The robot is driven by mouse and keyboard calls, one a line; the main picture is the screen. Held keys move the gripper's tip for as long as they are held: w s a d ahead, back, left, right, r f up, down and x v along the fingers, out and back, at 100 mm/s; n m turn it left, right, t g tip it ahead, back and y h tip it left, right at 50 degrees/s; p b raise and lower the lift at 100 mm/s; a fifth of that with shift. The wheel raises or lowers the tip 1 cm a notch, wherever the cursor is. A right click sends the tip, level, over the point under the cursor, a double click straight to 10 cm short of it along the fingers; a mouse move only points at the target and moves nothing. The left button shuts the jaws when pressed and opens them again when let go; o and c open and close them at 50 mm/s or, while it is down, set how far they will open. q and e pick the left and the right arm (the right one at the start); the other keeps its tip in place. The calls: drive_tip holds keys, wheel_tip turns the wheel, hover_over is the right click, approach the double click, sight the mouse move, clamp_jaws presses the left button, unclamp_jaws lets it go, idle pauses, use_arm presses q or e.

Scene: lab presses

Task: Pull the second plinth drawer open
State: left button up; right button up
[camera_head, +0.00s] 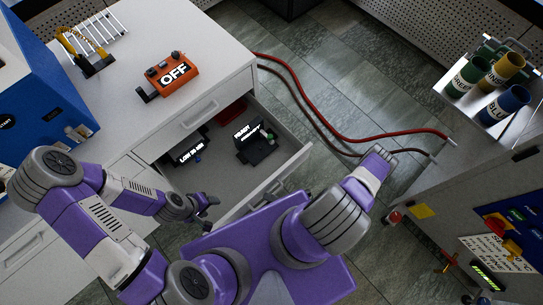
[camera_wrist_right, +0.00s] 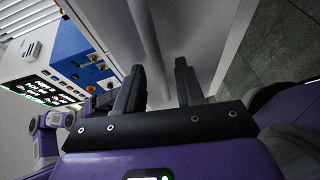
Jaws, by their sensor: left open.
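A pale grey drawer (camera_head: 297,163) in the white plinth stands pulled out below a shut drawer front (camera_head: 190,122). Inside it lie black cartridges, one with a "LOW IN INK" label (camera_head: 190,152) and one with a "READY" label (camera_head: 250,140). My left gripper (camera_head: 207,208) is open and empty, left of the open drawer's near corner. My right gripper shows in the right wrist view (camera_wrist_right: 160,85) with its fingers apart, facing a pale panel with a long bar (camera_wrist_right: 146,40). Whether the fingers touch the bar cannot be told.
An orange "OFF" box (camera_head: 172,74) and a blue press (camera_head: 45,95) stand on the white plinth top. Red hoses (camera_head: 330,125) cross the tiled floor. A tray (camera_head: 490,110) with coloured canisters stands at the right, above a grey cabinet (camera_head: 430,200).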

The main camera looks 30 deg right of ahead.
drive_tip(key=v, duration=0.7)
drive_tip(key=shift+s, duration=0.25)
drive_tip(key=shift+d, duration=0.1)
drive_tip(key=s+a+r+n+g+y, duration=0.1)
drive_tip(key=a+r+n+g, duration=0.15)
drive_tip(key=n+g, duration=0.7)
drive_tip(key=s+a+r+n+g+y, duration=0.25)
drive_tip(key=n+g, duration=0.35)
drive_tip(key=n, duration=0.7)
drive_tip(key=w+r+n+t+h, duration=0.1)
drive_tip(key=w+n+h, duration=0.2)
drive_tip(key=w+n, duration=0.2)
drive_tip(key=w+a+r+n+t+h, duration=0.1)
drive_tip(key=w+r+n+h, duration=0.1)
drive_tip(key=n, duration=0.7)
drive_tip(key=w+a+r+n+t+h, duration=0.1)
drive_tip(key=w+r+n+t+h, duration=0.1)
drive_tip(key=w+n+h, duration=0.2)
drive_tip(key=shift+w+n, duration=1.85)
drive_tip(key=shift+n, duration=0.2)
